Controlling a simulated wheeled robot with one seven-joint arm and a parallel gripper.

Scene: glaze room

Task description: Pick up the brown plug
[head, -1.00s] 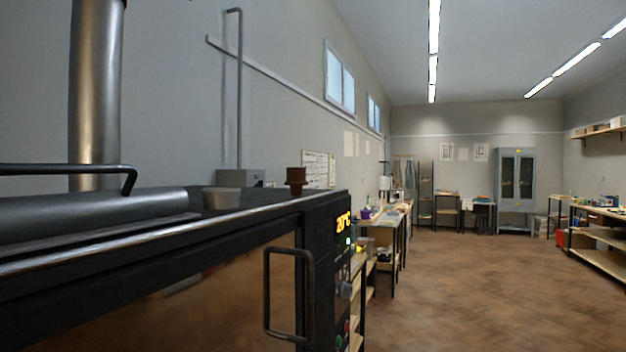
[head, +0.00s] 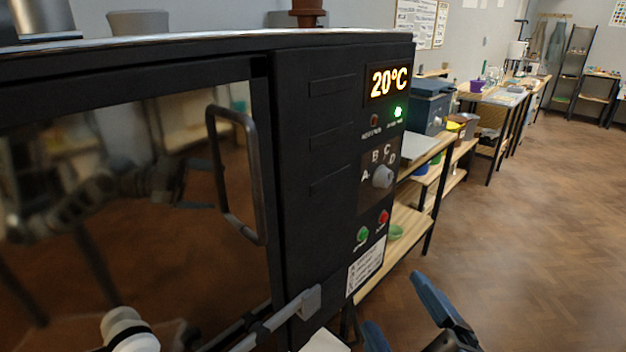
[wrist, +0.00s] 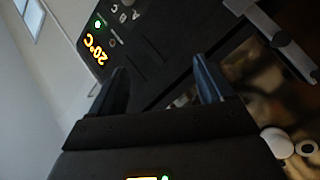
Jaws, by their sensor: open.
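The brown plug (head: 307,12) stands on top of the black kiln (head: 310,130), at the top edge of the head view, where its upper part is cut off. My gripper (head: 394,303) is at the bottom of the head view, with its two blue fingers apart and nothing seen between them. It is well below the plug, in front of the kiln's lower right side. In the wrist view my open gripper (wrist: 160,68) points toward the kiln's control panel (wrist: 100,48). The plug does not show in the wrist view.
A grey tapered piece (head: 139,22) stands on the kiln top, left of the plug. The door handle (head: 235,172) sticks out from the kiln front. Shelves (head: 410,222) and a workbench (head: 503,95) line the wall beyond. The floor (head: 545,220) at right is clear.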

